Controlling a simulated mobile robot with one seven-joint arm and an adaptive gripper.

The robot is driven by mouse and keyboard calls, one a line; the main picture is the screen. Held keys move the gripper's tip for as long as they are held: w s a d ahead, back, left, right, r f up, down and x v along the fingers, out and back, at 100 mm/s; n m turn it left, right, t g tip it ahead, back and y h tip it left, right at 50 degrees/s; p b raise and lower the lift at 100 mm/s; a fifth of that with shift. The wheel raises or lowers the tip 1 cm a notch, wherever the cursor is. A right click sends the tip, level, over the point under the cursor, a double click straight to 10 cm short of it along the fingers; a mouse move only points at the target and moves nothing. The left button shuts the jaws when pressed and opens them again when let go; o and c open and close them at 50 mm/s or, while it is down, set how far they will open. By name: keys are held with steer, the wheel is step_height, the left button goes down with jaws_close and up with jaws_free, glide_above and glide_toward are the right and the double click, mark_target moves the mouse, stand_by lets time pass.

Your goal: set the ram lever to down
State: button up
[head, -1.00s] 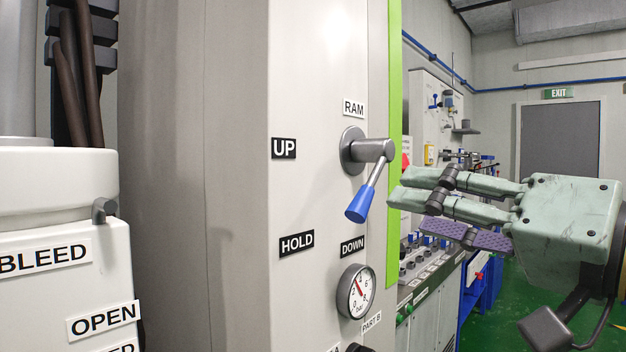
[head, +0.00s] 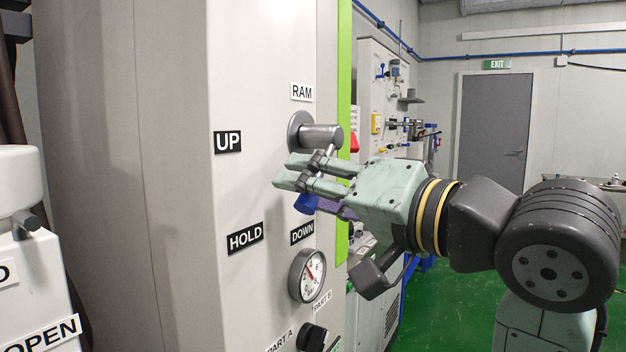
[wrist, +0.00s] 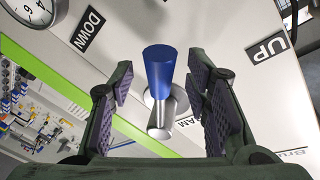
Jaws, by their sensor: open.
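The ram lever has a grey hub (head: 318,135) on the pale panel and a blue handle (head: 306,204) pointing downward, slightly left, between the HOLD label (head: 245,238) and the DOWN label (head: 303,233). My gripper (head: 300,185) is open at the lever, its fingers covering part of the rod in the head view. In the wrist view the blue handle (wrist: 160,70) stands between the two open fingers (wrist: 160,85), with visible gaps on both sides. The UP label (head: 228,142) is left of the hub.
A pressure gauge (head: 307,275) sits on the panel below the DOWN label, with a dark knob (head: 311,338) lower down. A white vessel (head: 28,260) stands at the left. Green floor and a grey door (head: 492,130) lie behind at the right.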

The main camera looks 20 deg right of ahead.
steer(key=shift+w, duration=0.15)
steer(key=shift+c, duration=0.4)
jaws_close()
stand_by(0.5)
